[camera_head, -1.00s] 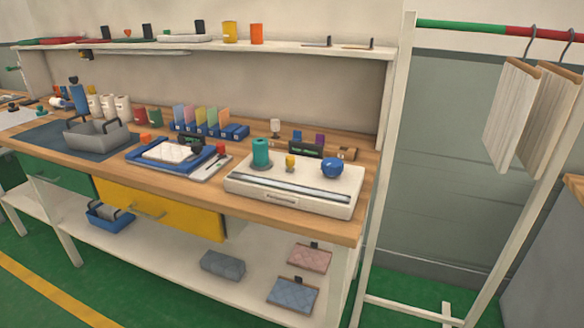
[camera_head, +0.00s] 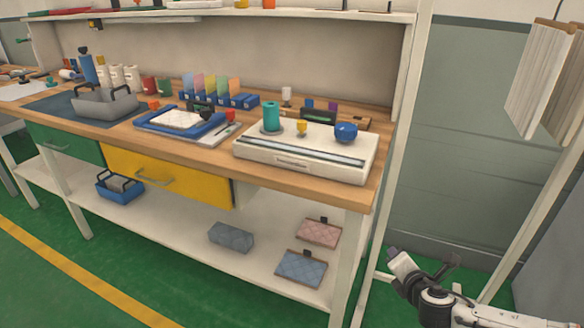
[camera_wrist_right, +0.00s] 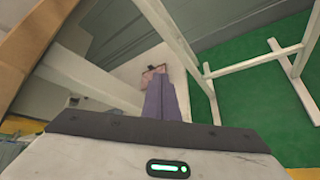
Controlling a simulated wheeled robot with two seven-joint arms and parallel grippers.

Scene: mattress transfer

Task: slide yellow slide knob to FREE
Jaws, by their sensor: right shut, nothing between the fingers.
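The yellow slide knob (camera_head: 302,127) is small and stands on top of a white panel box (camera_head: 250,156) near the right end of the workbench. A teal cylinder (camera_head: 271,116) is to its left and a blue knob (camera_head: 346,132) to its right. A long slot runs along the box's front; its label is too small to read. My right gripper (camera_head: 392,252) is low at the right, beyond the bench's right end, well apart from the knob. In the right wrist view its purplish fingers (camera_wrist_right: 162,98) are together and empty. My left gripper is not in view.
The wooden bench edge (camera_head: 330,198) and a white upright post (camera_head: 408,110) lie between my right arm and the box. Boxes, including a pink one (camera_head: 319,232), sit on the lower shelf. A hanging rack with boards (camera_head: 540,80) is at the right. Green floor is open in front.

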